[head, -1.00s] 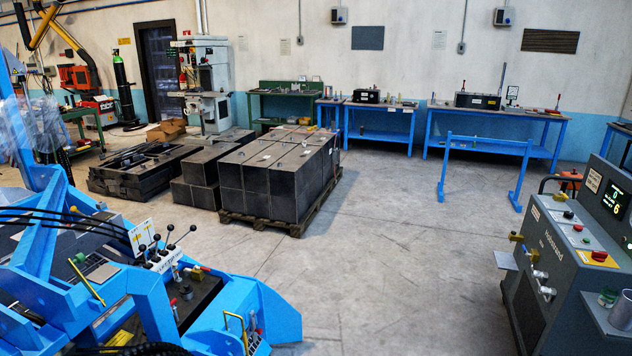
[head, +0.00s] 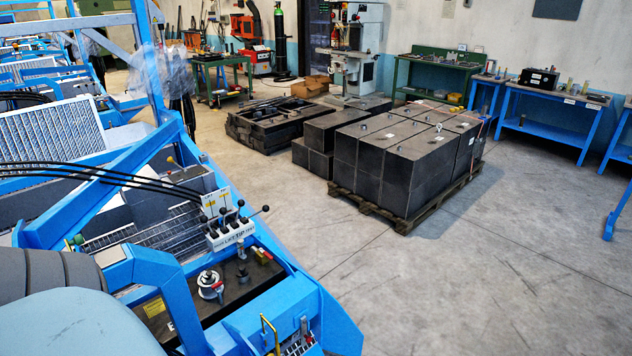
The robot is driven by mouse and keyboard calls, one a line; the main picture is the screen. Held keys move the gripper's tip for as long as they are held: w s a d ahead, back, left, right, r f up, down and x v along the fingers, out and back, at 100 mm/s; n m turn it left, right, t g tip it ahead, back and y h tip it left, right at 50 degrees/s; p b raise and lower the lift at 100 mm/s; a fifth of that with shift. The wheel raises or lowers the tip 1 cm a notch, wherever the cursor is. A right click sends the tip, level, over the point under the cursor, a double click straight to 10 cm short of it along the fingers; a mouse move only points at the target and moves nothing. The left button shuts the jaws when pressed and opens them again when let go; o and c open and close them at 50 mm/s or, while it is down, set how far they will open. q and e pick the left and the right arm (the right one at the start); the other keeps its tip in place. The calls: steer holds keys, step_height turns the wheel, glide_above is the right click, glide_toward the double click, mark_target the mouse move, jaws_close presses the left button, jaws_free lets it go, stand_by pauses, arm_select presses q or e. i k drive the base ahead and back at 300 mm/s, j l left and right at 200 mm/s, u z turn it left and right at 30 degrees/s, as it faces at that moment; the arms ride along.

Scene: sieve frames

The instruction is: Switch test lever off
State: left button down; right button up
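A lever bank (head: 230,231) with several black-knobbed levers stands on the blue machine at the left of the head view. Its white label carries lettering that appears to read LIFT, TIP and TEST. The levers stand close together, and one at the right end leans outward with its black knob (head: 265,209). I cannot tell from here which position the test lever is in. Neither of my grippers shows in the head view.
The blue machine frame (head: 110,240) fills the left side, with black hoses across it. A black panel (head: 215,295) with fittings and a red valve handle lies below the levers. Black blocks on a pallet (head: 400,213) stand beyond. The grey floor (head: 440,290) at right is clear.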

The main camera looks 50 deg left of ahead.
mark_target(266, 208)
steer(key=i+u, duration=0.15)
steer(key=i, duration=0.35)
steer(key=i+l+u, duration=0.15)
steer(key=i, duration=0.4)
steer(key=i+u, duration=0.15)
steer(key=i, duration=0.35)
steer(key=i+j+u, duration=0.15)
steer(key=i+u, duration=0.65)
steer(key=i+l+u, duration=0.1)
steer(key=i+u, duration=0.3)
